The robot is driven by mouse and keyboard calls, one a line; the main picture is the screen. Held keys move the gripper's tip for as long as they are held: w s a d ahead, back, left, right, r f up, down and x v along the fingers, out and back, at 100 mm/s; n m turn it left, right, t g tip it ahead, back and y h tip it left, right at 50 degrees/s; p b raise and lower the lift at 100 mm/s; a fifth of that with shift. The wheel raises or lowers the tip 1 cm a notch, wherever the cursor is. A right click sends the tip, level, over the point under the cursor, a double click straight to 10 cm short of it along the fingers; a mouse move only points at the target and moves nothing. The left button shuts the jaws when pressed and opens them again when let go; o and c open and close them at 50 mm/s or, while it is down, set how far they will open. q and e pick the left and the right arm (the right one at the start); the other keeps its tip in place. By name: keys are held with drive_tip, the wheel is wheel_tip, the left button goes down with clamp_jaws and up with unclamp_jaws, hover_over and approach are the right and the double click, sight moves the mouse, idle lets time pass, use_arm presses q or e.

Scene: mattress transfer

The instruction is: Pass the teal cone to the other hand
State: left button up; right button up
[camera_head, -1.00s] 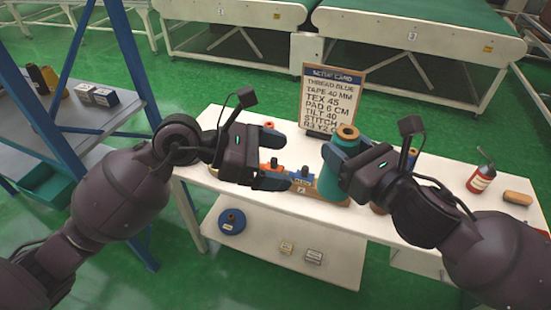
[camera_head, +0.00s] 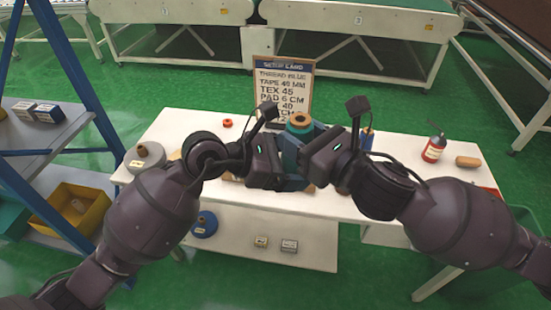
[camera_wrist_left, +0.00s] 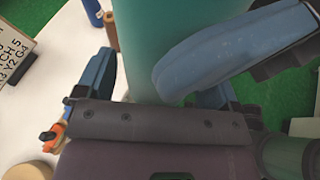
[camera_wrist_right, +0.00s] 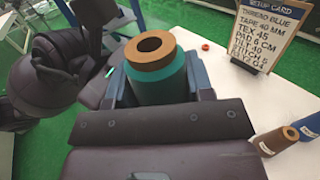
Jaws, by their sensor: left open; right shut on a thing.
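The teal cone (camera_head: 299,124), a thread cone with an orange-brown core top, is upright between my two grippers above the white table. My right gripper (camera_head: 306,165) is shut on it; in the right wrist view the teal cone (camera_wrist_right: 158,75) sits between the blue fingers. My left gripper (camera_head: 288,172) is open and has come up to the cone from the left. In the left wrist view the teal cone (camera_wrist_left: 165,40) stands between its spread blue fingers (camera_wrist_left: 150,75). In the head view the grippers hide most of the cone's body.
A blue spool (camera_head: 205,224) lies on the lower shelf. A blue-framed rack (camera_head: 62,65) with a yellow bin (camera_head: 80,210) stands left.

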use_arm(q)
drive_tip(key=shift+d+f, duration=0.1)
drive_tip(key=shift+d, duration=0.15)
drive_tip(key=shift+c, duration=0.3)
drive_tip(key=c, duration=1)
use_arm(e)
drive_tip(key=o, duration=1.4)
